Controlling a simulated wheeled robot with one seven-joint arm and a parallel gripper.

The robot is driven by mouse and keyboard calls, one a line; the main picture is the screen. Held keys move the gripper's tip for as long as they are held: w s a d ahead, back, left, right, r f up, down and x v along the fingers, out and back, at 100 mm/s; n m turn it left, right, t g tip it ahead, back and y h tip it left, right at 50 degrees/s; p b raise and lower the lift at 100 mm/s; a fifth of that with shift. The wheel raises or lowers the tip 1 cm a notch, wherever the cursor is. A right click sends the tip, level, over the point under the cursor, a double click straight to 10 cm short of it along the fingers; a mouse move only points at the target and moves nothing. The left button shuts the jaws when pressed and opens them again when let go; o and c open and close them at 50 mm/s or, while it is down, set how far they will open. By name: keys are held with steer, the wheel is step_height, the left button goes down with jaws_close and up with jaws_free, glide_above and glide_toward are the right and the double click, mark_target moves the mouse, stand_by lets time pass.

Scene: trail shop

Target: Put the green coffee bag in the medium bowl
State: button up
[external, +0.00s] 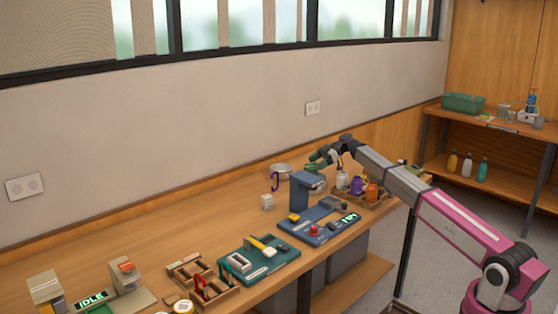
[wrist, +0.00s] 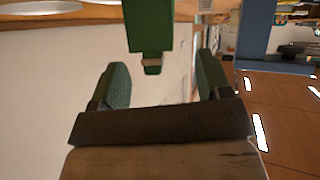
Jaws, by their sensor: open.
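My gripper (external: 316,160) reaches over the back of the long wooden bench in the external view. In the wrist view my gripper (wrist: 162,65) is open, with its two green-padded fingers well apart. A dark green block-like thing with a pale band near its end (wrist: 150,30), which looks like the green coffee bag, shows ahead of the gap between the fingers. It appears apart from both fingers. A pale round bowl (external: 281,170) stands on the bench left of my gripper. I cannot tell whether it is the medium one. The bag is not clearly distinguishable in the external view.
A blue stand (external: 303,192) rises close in front of my gripper. Several small bottles, including an orange one (external: 372,191), stand in a wooden tray to the right. The back left bench is clear.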

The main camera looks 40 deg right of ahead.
steer(key=v, duration=0.8)
steer(key=shift+d+r, duration=0.2)
steer(key=shift+d, duration=0.1)
steer(key=shift+s, duration=0.1)
